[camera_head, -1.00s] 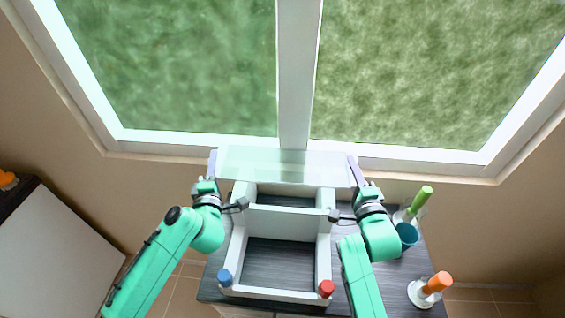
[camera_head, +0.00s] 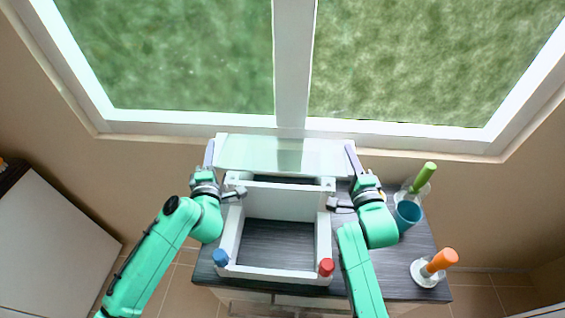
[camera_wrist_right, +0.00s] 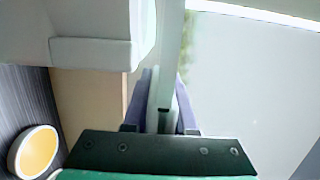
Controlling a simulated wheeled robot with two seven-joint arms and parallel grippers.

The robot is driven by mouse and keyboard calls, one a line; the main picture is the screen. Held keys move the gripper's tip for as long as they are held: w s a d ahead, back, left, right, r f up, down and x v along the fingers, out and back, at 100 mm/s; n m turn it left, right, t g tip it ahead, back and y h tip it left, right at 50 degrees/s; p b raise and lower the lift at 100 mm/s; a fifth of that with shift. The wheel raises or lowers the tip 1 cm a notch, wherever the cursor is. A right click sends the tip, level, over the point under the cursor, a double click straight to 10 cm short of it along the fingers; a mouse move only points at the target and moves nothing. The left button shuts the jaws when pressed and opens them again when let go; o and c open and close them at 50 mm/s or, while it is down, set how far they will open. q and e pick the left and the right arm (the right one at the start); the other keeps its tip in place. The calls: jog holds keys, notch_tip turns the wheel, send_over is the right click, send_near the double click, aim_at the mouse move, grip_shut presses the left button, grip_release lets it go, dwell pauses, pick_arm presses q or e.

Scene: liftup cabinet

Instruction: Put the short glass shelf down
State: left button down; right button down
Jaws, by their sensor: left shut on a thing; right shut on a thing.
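The short glass shelf (camera_head: 284,154) is a clear, pale greenish pane. In the head view it spans between my two grippers, over the far end of the white cabinet (camera_head: 229,240). My left gripper (camera_head: 209,153) is shut on its left end and my right gripper (camera_head: 353,158) on its right end. In the right wrist view, the shelf's edge (camera_wrist_right: 171,45) runs between the two dark fingers (camera_wrist_right: 158,103), beside a white cabinet part (camera_wrist_right: 95,55). I cannot tell whether the shelf touches the cabinet.
The cabinet stands on a dark tabletop (camera_head: 403,263), with a blue knob (camera_head: 220,257) and a red knob (camera_head: 326,267) at its near corners. To the right are a green-handled item (camera_head: 424,176), a teal cup (camera_head: 407,214) and an orange-handled item (camera_head: 440,261). A window lies behind.

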pick_arm(q)
jog(key=c, duration=1.1)
grip_release()
jog(key=shift+f, duration=0.5)
jog(key=shift+c, duration=0.2)
pick_arm(e)
jog(key=c, duration=1.1)
grip_release()
jog(key=shift+d+f, duration=0.1)
jog(key=shift+f, duration=0.45)
jog(key=shift+c, duration=0.2)
pick_arm(q)
jog(key=o, duration=0.4)
jog(key=shift+r, duration=0.2)
pick_arm(e)
jog(key=o, duration=0.4)
jog(key=shift+r, duration=0.2)
jog(key=shift+s+r, duration=0.1)
jog(key=shift+s, duration=0.05)
pick_arm(q)
jog(key=s, duration=0.4)
jog(key=s+d, duration=0.1)
jog(key=s, duration=0.7)
jog(key=shift+d, duration=0.4)
pick_arm(e)
jog(key=s, duration=0.4)
jog(key=s+d, duration=0.1)
jog(key=s, duration=0.6)
jog(key=shift+s+d, duration=0.35)
jog(key=shift+s, duration=0.05)
